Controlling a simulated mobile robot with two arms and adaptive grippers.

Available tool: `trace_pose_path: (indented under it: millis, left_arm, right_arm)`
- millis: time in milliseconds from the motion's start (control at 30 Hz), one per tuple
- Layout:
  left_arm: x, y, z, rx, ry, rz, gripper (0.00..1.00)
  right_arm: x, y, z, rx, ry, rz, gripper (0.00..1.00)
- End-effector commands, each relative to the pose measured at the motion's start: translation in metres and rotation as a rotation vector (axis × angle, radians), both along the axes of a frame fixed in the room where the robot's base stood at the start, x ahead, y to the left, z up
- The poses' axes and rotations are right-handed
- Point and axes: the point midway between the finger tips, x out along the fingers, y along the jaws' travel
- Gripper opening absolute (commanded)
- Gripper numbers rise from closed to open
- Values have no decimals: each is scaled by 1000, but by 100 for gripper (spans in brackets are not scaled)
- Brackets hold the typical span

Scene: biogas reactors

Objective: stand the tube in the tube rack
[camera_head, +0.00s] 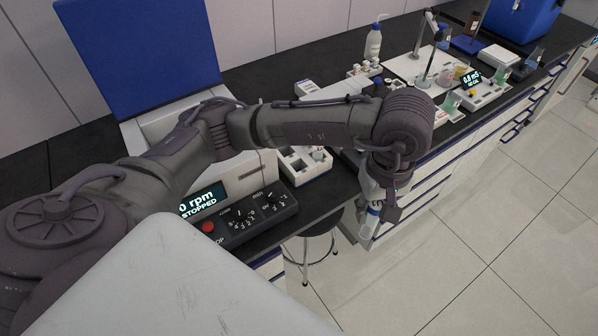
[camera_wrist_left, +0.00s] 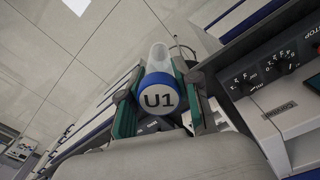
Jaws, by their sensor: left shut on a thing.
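My left gripper (camera_head: 380,208) is shut on the tube (camera_head: 369,226), beyond the bench's front edge and above the floor. The tube has a clear body and a blue-rimmed cap. In the left wrist view the tube (camera_wrist_left: 158,58) sits between the two fingers (camera_wrist_left: 158,95), with its white cap top marked "U1" facing the camera. A white open rack or tray (camera_head: 318,171) stands on the bench to the left of the gripper, partly hidden by my left arm; I cannot tell for sure that it is the tube rack. My right gripper is not in view.
A centrifuge with a blue lid (camera_head: 143,45) and a control panel (camera_head: 240,212) reading "STOPPED" stands at left. A stool (camera_head: 318,228) is below the bench edge. A wash bottle (camera_head: 374,40), small capped containers (camera_head: 365,69) and a blue crate (camera_head: 520,18) stand farther back.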

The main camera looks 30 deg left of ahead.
Motion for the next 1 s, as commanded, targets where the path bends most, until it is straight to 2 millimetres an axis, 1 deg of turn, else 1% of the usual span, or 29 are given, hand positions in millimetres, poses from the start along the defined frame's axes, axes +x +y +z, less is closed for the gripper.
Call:
trace_pose_path:
  millis: [100,367,500,667,1000]
  left_arm:
    - [12,7,0,-4,-2,282,0]
    - [37,23,2,-17,-6,953,0]
    - [50,34,3,-23,-8,1315,0]
    - [63,47,4,-29,-7,1727,0]
    - [88,77,5,-38,-1,2604,0]
  right_arm:
    - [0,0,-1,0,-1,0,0]
    - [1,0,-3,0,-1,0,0]
    - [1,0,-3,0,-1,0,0]
    - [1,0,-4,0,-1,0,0]
    - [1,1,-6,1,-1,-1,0]
